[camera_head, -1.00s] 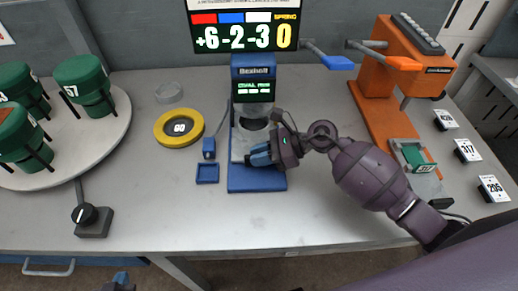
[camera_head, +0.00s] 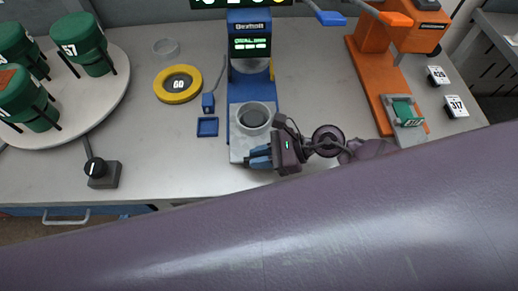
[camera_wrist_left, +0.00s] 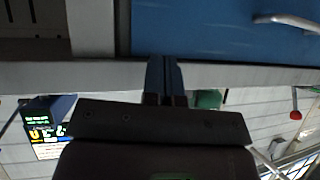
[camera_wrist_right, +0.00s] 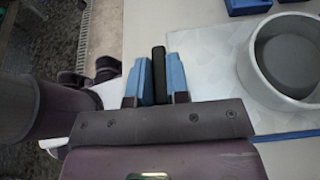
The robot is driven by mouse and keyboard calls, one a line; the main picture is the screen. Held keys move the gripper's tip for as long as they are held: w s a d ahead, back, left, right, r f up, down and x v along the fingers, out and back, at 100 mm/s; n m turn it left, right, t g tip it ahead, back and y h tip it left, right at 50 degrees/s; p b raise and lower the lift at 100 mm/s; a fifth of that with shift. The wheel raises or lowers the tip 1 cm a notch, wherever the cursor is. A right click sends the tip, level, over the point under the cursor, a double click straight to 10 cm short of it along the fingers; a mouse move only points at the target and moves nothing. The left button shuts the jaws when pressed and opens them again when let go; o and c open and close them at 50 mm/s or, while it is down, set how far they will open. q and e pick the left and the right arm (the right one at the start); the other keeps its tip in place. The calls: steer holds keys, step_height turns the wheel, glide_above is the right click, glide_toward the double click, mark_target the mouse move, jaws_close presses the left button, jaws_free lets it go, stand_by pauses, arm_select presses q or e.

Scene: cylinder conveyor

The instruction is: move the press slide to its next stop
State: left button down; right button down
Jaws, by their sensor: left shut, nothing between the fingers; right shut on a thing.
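The blue press (camera_head: 249,22) stands at the middle of the table. Its grey slide (camera_head: 236,148) lies out toward the table's front edge and carries a round grey cup (camera_head: 253,117), clear in front of the press head. My right gripper (camera_head: 256,157) is at the slide's front end. In the right wrist view its blue fingers (camera_wrist_right: 159,78) are shut on a dark upright handle (camera_wrist_right: 159,62), with the cup (camera_wrist_right: 291,56) to the right. My left gripper shows only in the left wrist view (camera_wrist_left: 165,78), shut and empty, by the blue drawer front.
An orange lever machine (camera_head: 371,80) is at right. My purple arm covers the foreground.

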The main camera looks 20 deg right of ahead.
steer(key=shift+s, duration=0.2)
steer(key=c, duration=1.3)
jaws_free()
steer(key=shift+o, duration=1)
steer(key=shift+s, duration=0.1)
steer(key=b+v, duration=0.1)
steer(key=v, duration=0.9)
steer(key=shift+d+b, duration=0.3)
steer(key=shift+d, duration=0.05)
steer(key=shift+s+r, duration=0.1)
